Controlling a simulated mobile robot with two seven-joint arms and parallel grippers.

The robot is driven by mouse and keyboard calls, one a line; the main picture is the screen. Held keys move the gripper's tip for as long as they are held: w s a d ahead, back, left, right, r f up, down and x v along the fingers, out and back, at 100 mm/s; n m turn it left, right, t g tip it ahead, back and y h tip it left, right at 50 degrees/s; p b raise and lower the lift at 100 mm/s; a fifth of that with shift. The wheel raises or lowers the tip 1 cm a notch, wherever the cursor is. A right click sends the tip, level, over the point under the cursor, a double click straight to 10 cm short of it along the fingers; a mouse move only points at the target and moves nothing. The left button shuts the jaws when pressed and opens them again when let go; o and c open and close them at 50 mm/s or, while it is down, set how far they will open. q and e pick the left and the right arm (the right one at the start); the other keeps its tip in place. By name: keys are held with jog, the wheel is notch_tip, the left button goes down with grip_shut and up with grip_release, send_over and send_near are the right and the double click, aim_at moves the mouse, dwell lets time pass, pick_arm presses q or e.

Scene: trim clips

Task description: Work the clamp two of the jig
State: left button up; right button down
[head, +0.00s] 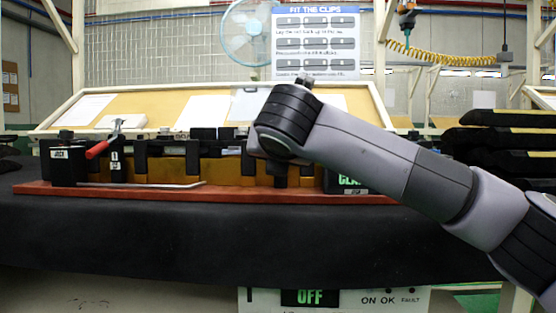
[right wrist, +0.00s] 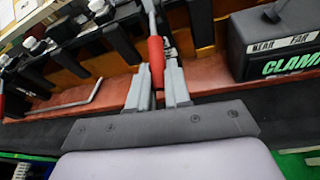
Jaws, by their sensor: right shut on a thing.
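The jig (head: 170,169) is a long row of black blocks and an orange-brown bar on a red-brown base. A clamp with a red handle (head: 103,148), by a label "1", stands tilted at its left end. My right arm covers the jig's right part in the head view. In the right wrist view my right gripper (right wrist: 158,76) has its grey fingers on either side of another red handle (right wrist: 156,53), shut on it. The handle's metal lever runs up out of the picture. I cannot read this clamp's number. My left gripper is not in view.
A black box (right wrist: 275,42) marked "CLAMP", "NEAR" and "FAR" stands right of the gripper. A bent metal rod (right wrist: 72,103) lies along the base's front. Black trim parts (head: 510,137) are stacked at the right.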

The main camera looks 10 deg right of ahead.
jog(key=c, duration=1.1)
grip_release()
jog(key=shift+s, duration=0.1)
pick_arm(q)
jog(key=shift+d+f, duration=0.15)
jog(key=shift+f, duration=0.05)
pick_arm(e)
jog(key=shift+v, duration=3.45)
